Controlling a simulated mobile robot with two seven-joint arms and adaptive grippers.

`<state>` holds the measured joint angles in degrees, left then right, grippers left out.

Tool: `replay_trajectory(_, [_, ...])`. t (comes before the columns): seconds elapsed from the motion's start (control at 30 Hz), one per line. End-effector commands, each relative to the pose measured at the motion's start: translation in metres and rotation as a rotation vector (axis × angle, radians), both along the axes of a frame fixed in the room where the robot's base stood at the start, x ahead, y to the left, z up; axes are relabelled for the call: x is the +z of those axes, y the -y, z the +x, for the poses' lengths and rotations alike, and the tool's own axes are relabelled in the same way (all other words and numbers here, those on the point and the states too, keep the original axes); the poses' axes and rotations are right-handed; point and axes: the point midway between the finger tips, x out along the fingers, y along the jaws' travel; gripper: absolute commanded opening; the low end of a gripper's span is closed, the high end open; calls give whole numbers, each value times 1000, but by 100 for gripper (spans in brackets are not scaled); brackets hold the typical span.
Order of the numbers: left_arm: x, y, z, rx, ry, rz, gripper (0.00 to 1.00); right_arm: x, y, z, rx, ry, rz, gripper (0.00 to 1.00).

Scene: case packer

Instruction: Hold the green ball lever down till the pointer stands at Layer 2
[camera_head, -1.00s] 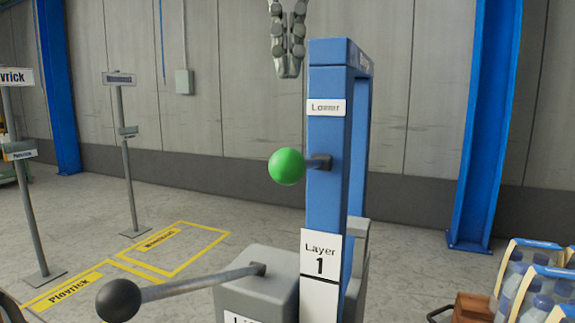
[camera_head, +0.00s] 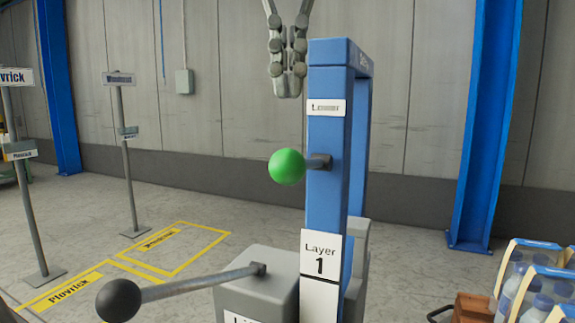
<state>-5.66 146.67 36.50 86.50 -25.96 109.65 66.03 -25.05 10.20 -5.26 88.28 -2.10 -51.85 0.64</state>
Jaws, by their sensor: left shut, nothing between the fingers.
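The green ball lever (camera_head: 287,167) sticks out to the left from the blue post (camera_head: 329,195), below a white "Lower" label (camera_head: 326,107). A white plate on the post below it reads "Layer 1" (camera_head: 320,255). I cannot make out a separate pointer. My left gripper (camera_head: 287,92) hangs fingers down above the green ball, with a clear gap between them. Its fingers are shut and empty. My right gripper is not in view.
A black ball lever (camera_head: 118,300) on a grey arm juts left from the grey box (camera_head: 262,285) at the post's foot. Bottle packs (camera_head: 535,280) stand at the right. Sign stands (camera_head: 128,160) and yellow floor markings (camera_head: 172,250) lie to the left.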

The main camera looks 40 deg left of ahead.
Motion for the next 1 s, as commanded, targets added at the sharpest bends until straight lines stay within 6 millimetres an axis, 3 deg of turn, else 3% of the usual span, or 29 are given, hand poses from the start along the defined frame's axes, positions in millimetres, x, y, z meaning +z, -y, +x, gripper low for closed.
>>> replay_trajectory(0.5, [-57,3,-5,-1,-1,-1,0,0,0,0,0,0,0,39])
replay_trajectory(1.0, [-64,4,-5,-1,0,0,0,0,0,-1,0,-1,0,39])
